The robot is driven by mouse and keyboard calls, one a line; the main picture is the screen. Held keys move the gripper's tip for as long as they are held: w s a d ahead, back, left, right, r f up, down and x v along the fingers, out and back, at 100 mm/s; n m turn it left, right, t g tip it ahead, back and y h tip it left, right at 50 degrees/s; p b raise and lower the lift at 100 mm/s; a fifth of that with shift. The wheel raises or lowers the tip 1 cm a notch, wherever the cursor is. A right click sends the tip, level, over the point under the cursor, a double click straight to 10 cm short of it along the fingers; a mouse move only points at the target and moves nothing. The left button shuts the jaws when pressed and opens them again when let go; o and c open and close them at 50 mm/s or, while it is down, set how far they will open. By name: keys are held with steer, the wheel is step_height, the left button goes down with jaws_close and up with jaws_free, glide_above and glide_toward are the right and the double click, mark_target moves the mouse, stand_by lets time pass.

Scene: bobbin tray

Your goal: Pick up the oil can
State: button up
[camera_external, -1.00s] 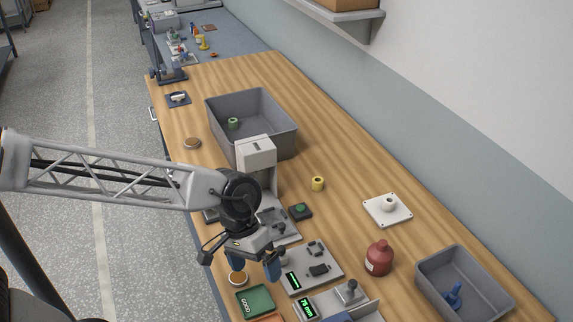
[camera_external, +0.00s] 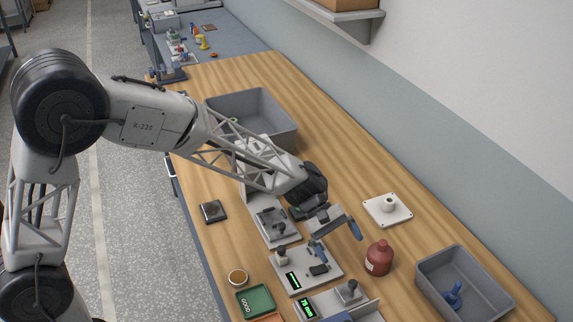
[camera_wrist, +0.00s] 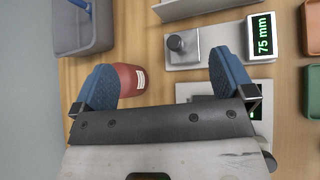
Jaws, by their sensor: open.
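The oil can appears to be the dark red, round-bodied container (camera_external: 379,258) with a short neck. It stands upright on the bench at the right, left of the front grey bin. My gripper (camera_external: 337,243) is open, its blue fingers spread above the gauge plates, to the left of the red can and apart from it. In the wrist view the red can (camera_wrist: 130,78) shows beside the left finger, which hides part of it.
A grey bin (camera_external: 425,285) holding a blue item stands right of the can. A white plate with a knob (camera_external: 387,210) lies behind it. Gauge fixtures (camera_external: 350,292) with lit displays and a green GOOD tray (camera_external: 256,301) are in front. A larger grey bin (camera_external: 280,103) stands farther back.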

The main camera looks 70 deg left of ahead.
mark_target(379, 253)
steer(key=w+a+f+n+t, duration=0.1)
steer(key=w+a+f+n, duration=0.1)
steer(key=w, duration=0.1)
steer(key=w+a+f+n+t+h, duration=0.1)
steer(key=w+a+f+n, duration=0.1)
steer(key=w+f, duration=0.1)
steer(key=w+a+f+n+t, duration=0.1)
steer(key=w+a+f+n, duration=0.1)
steer(key=w, duration=0.2)
steer(key=shift+w+f+h, duration=0.3)
steer(key=shift+f, duration=0.05)
steer(key=shift+x, duration=1.3)
steer(key=shift+x, duration=2.55)
steer(key=shift+d, duration=0.1)
steer(key=c, duration=1)
